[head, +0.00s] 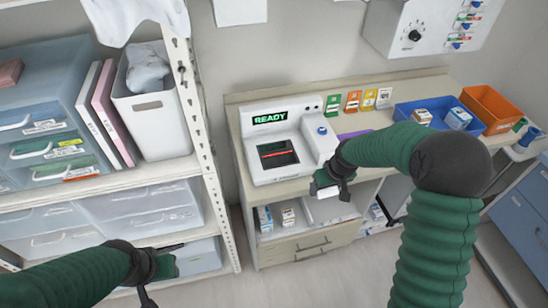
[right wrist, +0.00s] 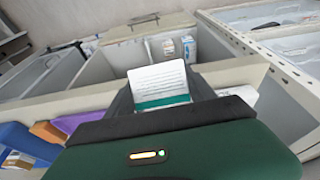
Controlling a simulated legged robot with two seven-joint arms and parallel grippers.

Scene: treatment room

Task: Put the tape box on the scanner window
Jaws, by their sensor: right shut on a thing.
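The tape box (right wrist: 158,84), white with a teal band, is held between the fingers of my right gripper (right wrist: 160,92) in the right wrist view. In the head view my right gripper (head: 331,183) is in front of the counter's front edge, to the right of and nearer than the scanner; a white end of the box (head: 327,191) shows there. The scanner (head: 266,178) is white with a lit green READY display. Its dark scanner window (head: 278,154) has a red line and nothing on it. My left gripper (head: 155,272) is low at the left, fingers apart and empty.
The counter (head: 237,128) also carries a blue bin (head: 404,111) with boxes, an orange bin (head: 490,107) and a purple item (head: 355,134). Small boxes stand on the shelf below. A shelving unit with a perforated post (head: 200,135) stands left of the counter.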

